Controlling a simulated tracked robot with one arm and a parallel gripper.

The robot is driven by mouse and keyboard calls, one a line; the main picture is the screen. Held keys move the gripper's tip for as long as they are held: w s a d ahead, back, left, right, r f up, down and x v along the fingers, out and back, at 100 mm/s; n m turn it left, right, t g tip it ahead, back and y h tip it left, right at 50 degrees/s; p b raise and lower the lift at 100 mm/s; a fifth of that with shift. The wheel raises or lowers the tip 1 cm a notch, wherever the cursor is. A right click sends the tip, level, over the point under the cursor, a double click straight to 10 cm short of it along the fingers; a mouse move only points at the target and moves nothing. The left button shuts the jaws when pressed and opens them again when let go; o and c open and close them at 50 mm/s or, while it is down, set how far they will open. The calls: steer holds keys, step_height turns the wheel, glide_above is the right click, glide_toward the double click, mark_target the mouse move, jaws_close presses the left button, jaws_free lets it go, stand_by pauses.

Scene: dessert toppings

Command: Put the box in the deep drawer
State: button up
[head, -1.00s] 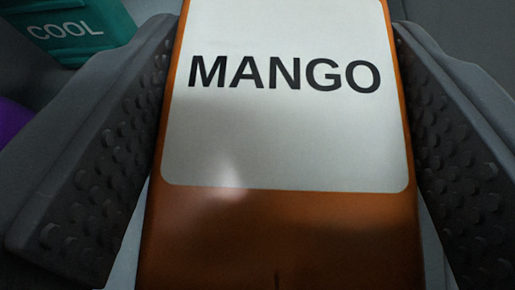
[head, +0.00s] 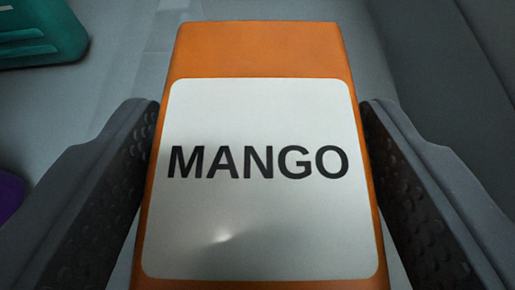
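The box (head: 255,50) is orange with a white label reading MANGO. It fills the middle of the head view, label facing the camera, with its far end in sight and its near end cut off by the lower edge. My gripper (head: 260,105) has one dark studded finger on each side of it. The fingertips meet the box's long sides, so the gripper appears shut on the box. Narrow pale strips show between the box and the nearer parts of the fingers. The deep drawer cannot be made out for certain.
A teal container (head: 42,35) stands at the upper left. Part of a purple object (head: 9,195) shows at the left edge. A pale grey surface lies behind the box, bare beyond its far end. A darker grey panel (head: 440,60) rises at the right.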

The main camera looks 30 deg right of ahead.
steer(key=shift+o, duration=0.9)
steer(key=shift+r, duration=0.1)
steer(key=p+v, duration=0.3)
steer(key=v, duration=0.9)
